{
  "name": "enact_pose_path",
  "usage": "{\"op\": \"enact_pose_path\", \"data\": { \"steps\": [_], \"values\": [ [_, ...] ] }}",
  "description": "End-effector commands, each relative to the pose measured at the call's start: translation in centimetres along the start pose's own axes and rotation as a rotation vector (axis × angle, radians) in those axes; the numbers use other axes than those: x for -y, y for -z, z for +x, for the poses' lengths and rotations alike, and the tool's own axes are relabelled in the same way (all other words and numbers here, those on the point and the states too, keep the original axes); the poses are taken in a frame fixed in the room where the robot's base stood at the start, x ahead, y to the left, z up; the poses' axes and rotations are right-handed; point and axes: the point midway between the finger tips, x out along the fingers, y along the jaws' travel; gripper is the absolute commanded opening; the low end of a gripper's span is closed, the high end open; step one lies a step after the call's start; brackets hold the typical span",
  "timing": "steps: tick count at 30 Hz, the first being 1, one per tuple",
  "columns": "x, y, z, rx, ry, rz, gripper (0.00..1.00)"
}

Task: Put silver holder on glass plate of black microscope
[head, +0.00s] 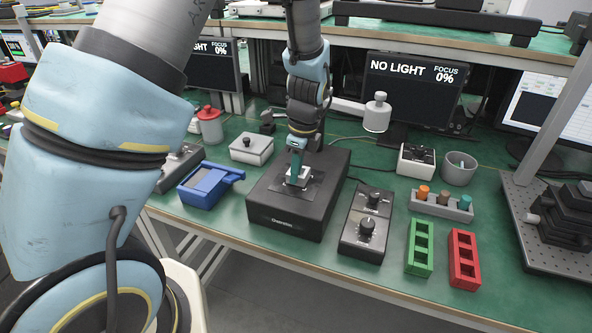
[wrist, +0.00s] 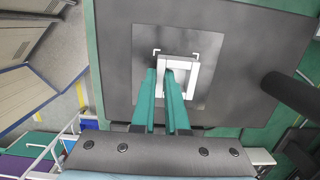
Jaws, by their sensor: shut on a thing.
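The silver holder (head: 300,182) is a small pale square frame. It shows more clearly in the wrist view (wrist: 193,80), over the grey glass plate (wrist: 203,99) on top of the black microscope (head: 283,222). White corner marks lie close around the holder, which looks slightly turned against them. My gripper (head: 297,167) points down over the plate. Its teal fingers (wrist: 160,76) are shut on the holder's left side in the wrist view. I cannot tell whether the holder touches the plate. The fingers hide part of its near left corner.
A black knob box (head: 365,224) stands right of the microscope, and a blue device (head: 207,186) stands left. Green (head: 420,247) and red (head: 464,260) racks lie further right. The monitor (head: 412,88) behind reads "NO LIGHT, FOCUS 0%". A dark cylinder (wrist: 292,96) overhangs the microscope's right side.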

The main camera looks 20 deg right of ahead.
Motion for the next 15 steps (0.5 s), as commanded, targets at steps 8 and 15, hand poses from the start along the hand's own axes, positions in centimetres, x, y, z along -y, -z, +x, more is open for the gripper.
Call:
{"op": "enact_pose_path", "data": {
  "steps": [8, 15],
  "values": [
    [0.01, 0.05, 0.22, 0.000, 0.000, 0.000, 0.20],
    [0.01, 0.05, 0.20, 0.000, 0.000, 0.000, 0.42]
  ]
}}
